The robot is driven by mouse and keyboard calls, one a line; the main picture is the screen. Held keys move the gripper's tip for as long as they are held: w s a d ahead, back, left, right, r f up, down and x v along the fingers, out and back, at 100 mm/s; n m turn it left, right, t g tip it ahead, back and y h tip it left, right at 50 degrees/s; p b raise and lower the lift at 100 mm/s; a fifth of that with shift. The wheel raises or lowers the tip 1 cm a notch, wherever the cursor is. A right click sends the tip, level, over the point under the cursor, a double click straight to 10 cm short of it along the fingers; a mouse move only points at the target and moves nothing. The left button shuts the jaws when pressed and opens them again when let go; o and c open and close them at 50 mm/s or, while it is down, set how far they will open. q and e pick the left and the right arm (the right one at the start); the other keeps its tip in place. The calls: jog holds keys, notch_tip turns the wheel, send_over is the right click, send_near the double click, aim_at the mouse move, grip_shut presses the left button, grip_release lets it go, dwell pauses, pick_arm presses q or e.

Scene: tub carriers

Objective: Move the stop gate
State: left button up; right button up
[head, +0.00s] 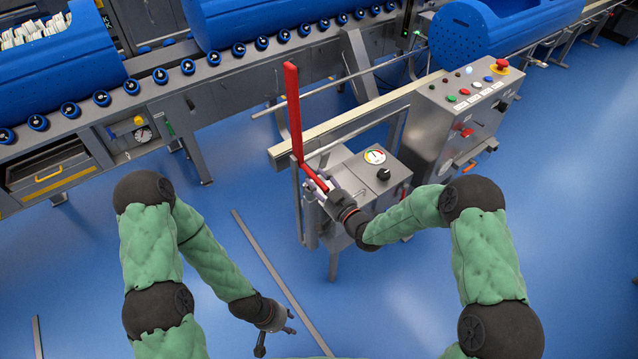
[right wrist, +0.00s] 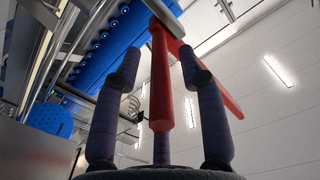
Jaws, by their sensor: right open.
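The stop gate's long red arm (head: 293,108) stands nearly upright beside the roller conveyor. A short red handle (head: 313,177) slopes down to the right from its lower end. My right gripper (head: 323,188) is at this handle, its fingers partly hidden by the wrist. In the right wrist view the red handle (right wrist: 160,90) runs between the two spread fingers of the right gripper (right wrist: 157,75), with gaps visible on both sides. My left gripper (head: 276,340) is open and empty, low over the blue floor.
Blue tubs (head: 58,75) stand on the roller conveyor (head: 215,75), the left one full of white pieces. A grey box with a gauge (head: 374,156) stands right of the handle, and a button console (head: 455,115) beyond it. The floor around my left gripper is mostly clear.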

grip_shut()
jog(key=shift+r, duration=0.1)
